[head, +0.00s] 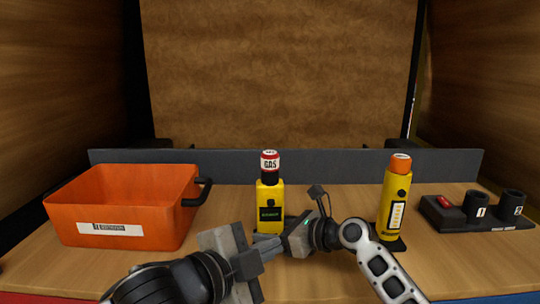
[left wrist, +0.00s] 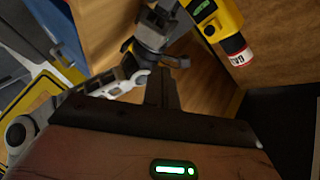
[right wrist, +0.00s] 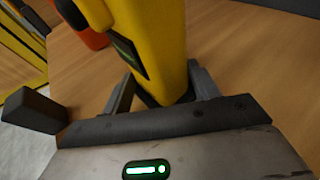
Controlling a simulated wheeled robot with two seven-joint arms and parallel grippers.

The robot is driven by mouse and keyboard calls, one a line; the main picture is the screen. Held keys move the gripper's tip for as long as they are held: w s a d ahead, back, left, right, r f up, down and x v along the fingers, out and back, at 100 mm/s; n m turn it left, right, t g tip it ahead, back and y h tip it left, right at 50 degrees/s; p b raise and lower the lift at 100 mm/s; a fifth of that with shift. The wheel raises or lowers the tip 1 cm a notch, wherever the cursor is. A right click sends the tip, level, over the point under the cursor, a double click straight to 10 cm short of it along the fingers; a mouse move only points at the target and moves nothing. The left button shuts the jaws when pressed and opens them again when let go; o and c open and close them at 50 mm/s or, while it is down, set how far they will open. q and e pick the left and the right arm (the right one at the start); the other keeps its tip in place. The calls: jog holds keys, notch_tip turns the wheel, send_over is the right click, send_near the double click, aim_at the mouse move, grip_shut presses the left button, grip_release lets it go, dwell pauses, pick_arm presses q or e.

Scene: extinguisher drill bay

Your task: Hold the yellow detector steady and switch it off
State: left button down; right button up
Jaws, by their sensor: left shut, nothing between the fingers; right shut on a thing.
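The yellow detector (head: 270,207) stands upright at mid-table, with a dark screen, a round button and a red-and-white cap (head: 270,161) marked GAS. It also shows in the left wrist view (left wrist: 225,20), with its screen lit green. My right gripper (right wrist: 163,88) is shut on its lower body, with one finger on each side. My left gripper (head: 278,246) is shut and empty, just in front of the detector's base and close to my right gripper. In the left wrist view its closed fingers (left wrist: 164,85) are apart from the detector.
An orange bin (head: 120,205) with a dark handle stands at left. A yellow device with an orange top (head: 394,200) stands at right, beside a dark holder (head: 450,213) with a red switch and numbered cups. A grey ledge (head: 340,165) runs behind them.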

aim_at(266, 213)
pick_arm(q)
jog(key=w, duration=0.9)
jog(key=shift+a+r, duration=0.15)
jog(key=shift+r, duration=0.25)
jog(key=shift+w, duration=0.2)
dwell(1.6)
jog(key=shift+w, duration=0.25)
dwell(0.3)
jog(key=shift+s, duration=0.45)
